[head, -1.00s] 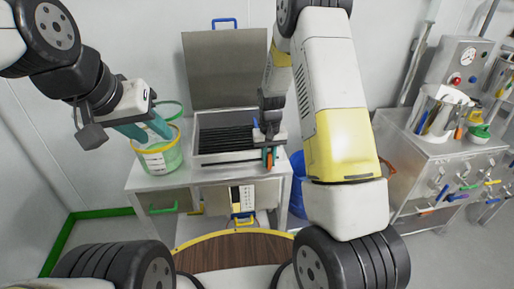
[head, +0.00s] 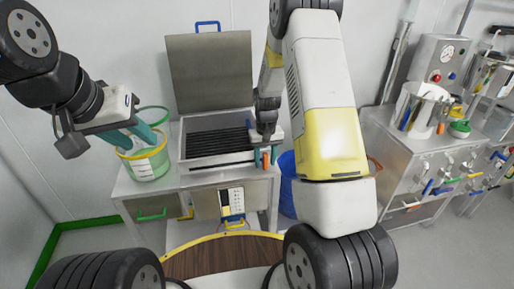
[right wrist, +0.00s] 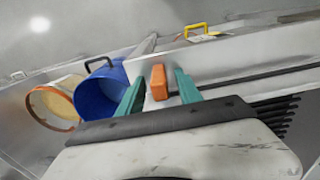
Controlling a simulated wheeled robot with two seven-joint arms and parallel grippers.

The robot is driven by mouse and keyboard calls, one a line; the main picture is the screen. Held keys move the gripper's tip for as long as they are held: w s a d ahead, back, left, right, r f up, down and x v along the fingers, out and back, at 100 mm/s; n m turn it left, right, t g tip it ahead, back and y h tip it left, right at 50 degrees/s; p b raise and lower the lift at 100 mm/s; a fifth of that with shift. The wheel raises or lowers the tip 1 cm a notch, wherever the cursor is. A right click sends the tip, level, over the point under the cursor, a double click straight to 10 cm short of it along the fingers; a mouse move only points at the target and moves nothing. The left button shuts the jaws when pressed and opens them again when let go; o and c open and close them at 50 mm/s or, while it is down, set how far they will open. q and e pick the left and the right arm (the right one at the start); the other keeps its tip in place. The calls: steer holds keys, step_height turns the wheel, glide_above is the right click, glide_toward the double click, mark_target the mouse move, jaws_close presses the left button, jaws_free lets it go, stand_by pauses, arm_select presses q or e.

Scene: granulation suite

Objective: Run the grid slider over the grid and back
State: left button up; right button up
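The grid (head: 215,143) is a set of dark parallel bars in a steel box (head: 187,158) with its lid standing open. An orange block (right wrist: 159,82), apparently the slider's handle, stands at the box's right end. It also shows in the head view (head: 265,159). My right gripper (right wrist: 160,76) has its teal fingers on either side of the orange block, with small gaps visible. The slider's body is mostly hidden. My left gripper (head: 144,142) is open and empty, with its fingers over the yellow-rimmed bucket (head: 148,166) left of the box.
A blue bin (head: 287,185) stands on the floor right of the steel bench (head: 130,188). A second bench with a steel pot (head: 420,108) and tools is at the right. My right arm crosses the middle of the head view.

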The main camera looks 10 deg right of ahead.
steer(key=shift+r, duration=0.1)
step_height(320, 180, up, 7)
steer(key=shift+r, duration=0.1)
steer(key=s+a+r+t+y, duration=0.1)
steer(key=s+r+t, duration=0.1)
steer(key=s+r, duration=0.75)
steer(key=s+a+r+t+y, duration=0.15)
steer(key=s+r, duration=0.45)
steer(key=r, duration=0.6)
steer(key=s+r+t, duration=0.2)
steer(key=s, duration=0.7)
steer(key=shift+s+r+t, duration=0.15)
steer(key=shift+s+t, duration=0.2)
steer(key=shift+s, duration=0.05)
